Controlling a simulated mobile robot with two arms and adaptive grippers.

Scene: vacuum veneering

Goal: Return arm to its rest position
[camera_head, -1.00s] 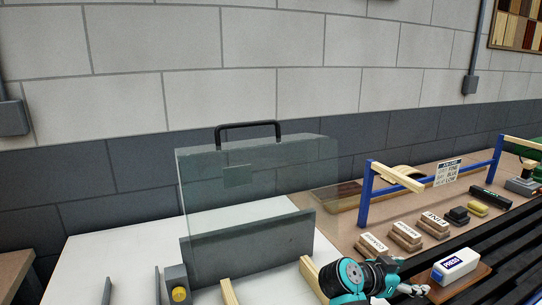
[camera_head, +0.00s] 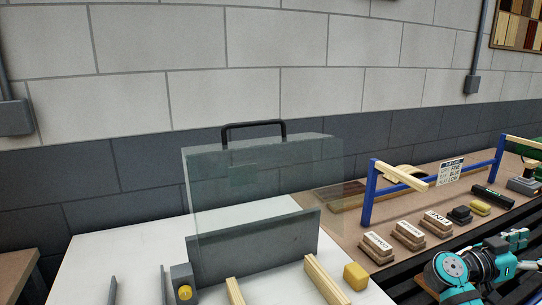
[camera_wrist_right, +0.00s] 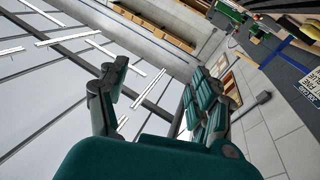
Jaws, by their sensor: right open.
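My right arm (camera_head: 452,268) is teal and black and comes in at the bottom right of the head view. Its gripper (camera_head: 528,252) points to the right, over the dark slatted area at the front of the bench. In the right wrist view the gripper (camera_wrist_right: 158,85) has its two fingers spread apart with nothing between them. That view looks past the fingers to the ceiling and walls. My left gripper is not in view.
A clear box with a black handle (camera_head: 253,124) stands on the white table (camera_head: 95,262). A yellow block (camera_head: 356,276) sits near wooden strips (camera_head: 326,280). Labelled sanding blocks (camera_head: 377,247) and a blue frame (camera_head: 368,195) stand on the brown bench.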

